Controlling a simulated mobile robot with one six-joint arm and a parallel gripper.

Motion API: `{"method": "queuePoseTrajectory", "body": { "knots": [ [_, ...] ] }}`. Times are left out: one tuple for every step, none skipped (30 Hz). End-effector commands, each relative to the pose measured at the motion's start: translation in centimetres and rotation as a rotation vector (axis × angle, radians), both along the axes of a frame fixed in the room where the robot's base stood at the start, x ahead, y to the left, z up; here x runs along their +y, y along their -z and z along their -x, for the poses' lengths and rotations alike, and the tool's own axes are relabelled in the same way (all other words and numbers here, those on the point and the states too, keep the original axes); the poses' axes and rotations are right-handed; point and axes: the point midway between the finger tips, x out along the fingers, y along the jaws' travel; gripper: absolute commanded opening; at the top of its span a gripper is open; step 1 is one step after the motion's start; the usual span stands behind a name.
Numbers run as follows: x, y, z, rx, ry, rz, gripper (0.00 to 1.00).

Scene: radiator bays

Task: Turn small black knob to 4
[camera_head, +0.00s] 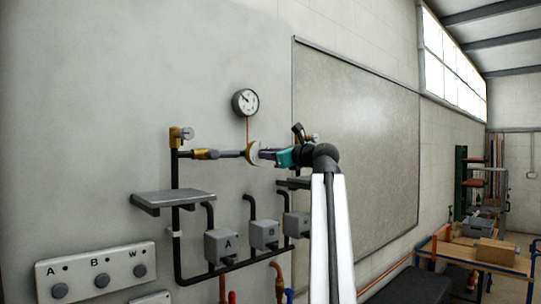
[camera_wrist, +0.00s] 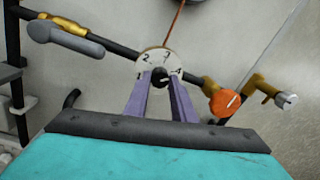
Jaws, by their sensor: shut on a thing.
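The small black knob (camera_wrist: 158,75) sits in front of a pale round dial plate (camera_wrist: 159,56) marked 1, 2, 3 and 4, in the wrist view. The 4 is at the plate's right edge. I cannot make out a pointer on the knob. My gripper (camera_wrist: 159,84) has its two purple fingers on either side of the knob, shut on it. In the head view the dial plate (camera_head: 252,153) shows edge-on on the wall pipe, with my teal gripper (camera_head: 266,154) against it from the right; the knob is hidden there.
An orange knob (camera_wrist: 223,102) is close to the right of my fingers. A brass valve with a grey lever (camera_wrist: 82,41) is at the left. A gauge (camera_head: 245,102) hangs above; a shelf (camera_head: 173,199) and grey boxes (camera_head: 222,245) are below.

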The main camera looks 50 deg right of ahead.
Motion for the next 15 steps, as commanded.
{"method": "queuePoseTrajectory", "body": {
  "knots": [
    [-0.03, -0.09, 0.00, -0.003, 0.000, -0.024, 0.01],
    [-0.02, -0.09, -0.01, -0.004, 0.000, -0.038, 0.01],
    [-0.02, -0.09, 0.00, -0.005, 0.000, -0.054, 0.01],
    [-0.02, -0.09, 0.00, -0.006, 0.000, -0.065, 0.01],
    [-0.02, -0.09, 0.00, -0.006, 0.000, -0.074, 0.01],
    [-0.02, -0.08, 0.00, -0.007, 0.000, -0.086, 0.01],
    [-0.02, -0.08, 0.00, -0.008, 0.000, -0.093, 0.01],
    [-0.02, -0.08, 0.01, -0.008, 0.000, -0.098, 0.01],
    [-0.02, -0.07, 0.00, -0.008, -0.001, -0.104, 0.01],
    [-0.02, -0.07, 0.01, -0.008, -0.001, -0.108, 0.01],
    [-0.02, -0.07, 0.01, -0.009, -0.001, -0.111, 0.01],
    [-0.02, -0.06, 0.01, -0.008, -0.001, -0.114, 0.01],
    [-0.02, -0.06, 0.01, -0.009, -0.001, -0.116, 0.01],
    [-0.03, -0.05, 0.01, -0.009, -0.001, -0.116, 0.01],
    [-0.02, -0.05, 0.02, -0.009, -0.001, -0.117, 0.01]
  ]
}}
